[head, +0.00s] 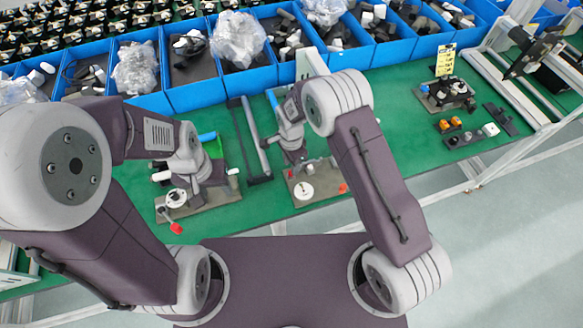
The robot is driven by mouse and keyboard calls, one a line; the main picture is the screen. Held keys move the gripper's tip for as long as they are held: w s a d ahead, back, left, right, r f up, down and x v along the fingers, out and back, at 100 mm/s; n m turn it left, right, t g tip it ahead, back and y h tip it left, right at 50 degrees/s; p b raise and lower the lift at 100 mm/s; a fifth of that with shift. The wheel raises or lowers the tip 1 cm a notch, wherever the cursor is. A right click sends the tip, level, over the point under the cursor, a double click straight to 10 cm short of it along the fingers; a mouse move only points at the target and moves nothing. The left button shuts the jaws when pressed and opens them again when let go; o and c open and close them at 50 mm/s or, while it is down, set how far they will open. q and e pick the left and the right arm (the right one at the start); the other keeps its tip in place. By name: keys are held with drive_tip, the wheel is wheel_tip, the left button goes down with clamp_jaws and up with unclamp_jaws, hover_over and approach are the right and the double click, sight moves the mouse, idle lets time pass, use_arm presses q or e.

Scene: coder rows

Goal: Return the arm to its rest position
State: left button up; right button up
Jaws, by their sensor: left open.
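My left arm (145,135) reaches in from the left over the green table (335,150). Its gripper (203,178) is small in the head view and open, near a grey fixture plate (215,197) with a white round part (176,198) and a red-tipped lever (176,228). My right arm (375,180) bends over the table. Its gripper (297,160) is above a second fixture plate (320,185) with a white disc (304,190). Its fingers are too small and partly hidden to tell how they stand. I see nothing held in either gripper.
A row of blue bins (195,94) with parts and plastic bags lines the back. A dark rail (256,140) lies between the fixtures. A third fixture (445,95), a yellow sign (446,58) and orange parts (449,124) are at right. The table middle right is clear.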

drive_tip(key=shift+r, duration=0.65)
use_arm(q)
drive_tip(key=shift+r, duration=0.45)
use_arm(e)
drive_tip(key=shift+f, duration=0.1)
